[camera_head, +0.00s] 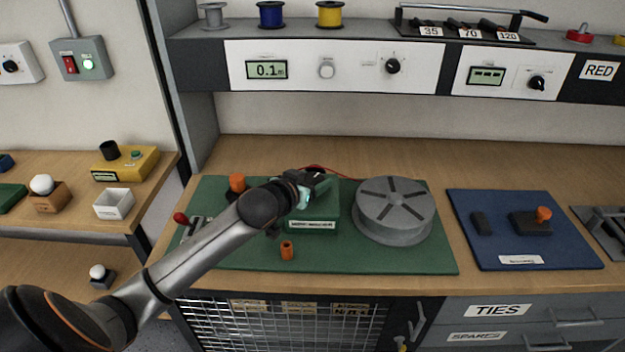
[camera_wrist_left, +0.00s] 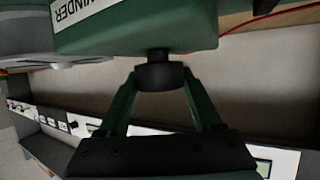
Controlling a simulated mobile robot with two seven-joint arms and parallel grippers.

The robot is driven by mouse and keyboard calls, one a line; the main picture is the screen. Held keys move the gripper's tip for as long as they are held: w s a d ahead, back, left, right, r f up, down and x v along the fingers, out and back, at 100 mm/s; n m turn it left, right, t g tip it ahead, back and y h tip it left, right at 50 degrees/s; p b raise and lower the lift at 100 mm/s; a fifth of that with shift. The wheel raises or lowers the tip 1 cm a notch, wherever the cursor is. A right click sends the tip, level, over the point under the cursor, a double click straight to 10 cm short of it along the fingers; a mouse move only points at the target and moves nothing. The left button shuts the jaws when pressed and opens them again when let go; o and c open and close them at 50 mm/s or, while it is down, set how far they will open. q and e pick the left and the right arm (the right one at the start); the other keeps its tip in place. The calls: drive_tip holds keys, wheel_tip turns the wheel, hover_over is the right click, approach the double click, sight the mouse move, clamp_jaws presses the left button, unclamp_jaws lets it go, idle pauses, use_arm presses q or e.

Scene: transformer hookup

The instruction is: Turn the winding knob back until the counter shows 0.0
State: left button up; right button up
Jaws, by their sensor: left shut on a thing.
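The counter (camera_head: 266,69) on the white shelf panel reads 0.1. The green winder box (camera_head: 312,224) stands on the green mat, with the grey slotted winding drum (camera_head: 394,208) to its right. In the left wrist view, the dark round winding knob (camera_wrist_left: 160,77) sits on a short shaft from the winder box (camera_wrist_left: 140,28). My left gripper (camera_head: 314,180) is at the back of the box, with its two fingers shut on the knob from both sides. In the head view the arm and gripper hide the knob. My right gripper is in neither view.
The green mat (camera_head: 420,258) also bears an orange knob, an orange peg (camera_head: 287,250) and a red-tipped lever (camera_head: 181,218). A red wire (camera_head: 345,175) lies behind the box. A blue mat (camera_head: 560,252) lies to the right. The back of the bench is clear.

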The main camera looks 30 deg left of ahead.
use_arm(q)
drive_tip(key=shift+d+r+n+y+p, duration=0.1)
drive_tip(key=shift+d+n+y+p, duration=0.05)
drive_tip(key=shift+n+y+p, duration=0.6)
drive_tip(key=shift+n+g+y, duration=0.4)
drive_tip(key=shift+n+y, duration=0.45)
drive_tip(key=shift+y, duration=0.1)
drive_tip(key=shift+f+n+g+y, duration=0.2)
drive_tip(key=shift+n+g+y, duration=0.4)
drive_tip(key=shift+n+y, duration=0.4)
drive_tip(key=shift+n+g+y, duration=0.6)
drive_tip(key=shift+n+y, duration=0.2)
drive_tip(key=shift+y, duration=0.1)
drive_tip(key=shift+r, duration=0.1)
drive_tip(key=o, duration=1.4)
drive_tip(key=shift+c, duration=0.2)
